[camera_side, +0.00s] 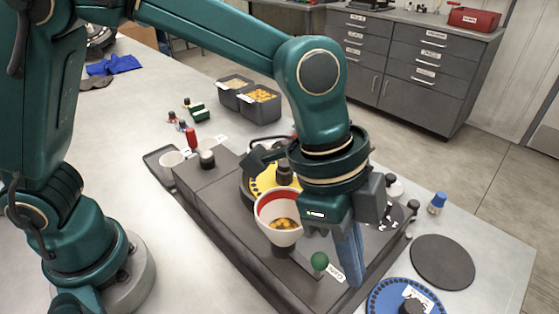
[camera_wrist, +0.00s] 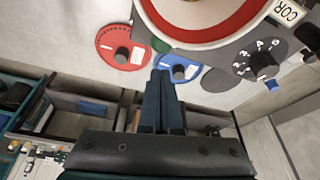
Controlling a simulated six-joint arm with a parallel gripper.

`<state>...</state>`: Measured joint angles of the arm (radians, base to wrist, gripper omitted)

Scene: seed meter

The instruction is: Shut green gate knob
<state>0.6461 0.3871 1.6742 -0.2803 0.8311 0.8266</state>
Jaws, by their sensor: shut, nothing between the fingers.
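The green gate knob (camera_side: 319,261) is a round ball on top of the dark seed meter housing (camera_side: 215,195), beside a small white label. In the wrist view a bit of green (camera_wrist: 160,46), likely the knob, shows just past my fingertips, partly hidden by the hopper rim. My gripper (camera_side: 356,282) points down with blue fingers just right of the knob in the side view; a gap shows between them there. The fingers are together and empty, and they also show in the wrist view (camera_wrist: 160,73).
The white hopper (camera_side: 278,228) with a red band and yellow seeds stands close left of my gripper. A yellow plate (camera_side: 262,182) is behind it. A blue disc (camera_side: 385,297) and a black disc (camera_side: 443,262) lie at right. A red disc (camera_wrist: 121,43) shows in the wrist view.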

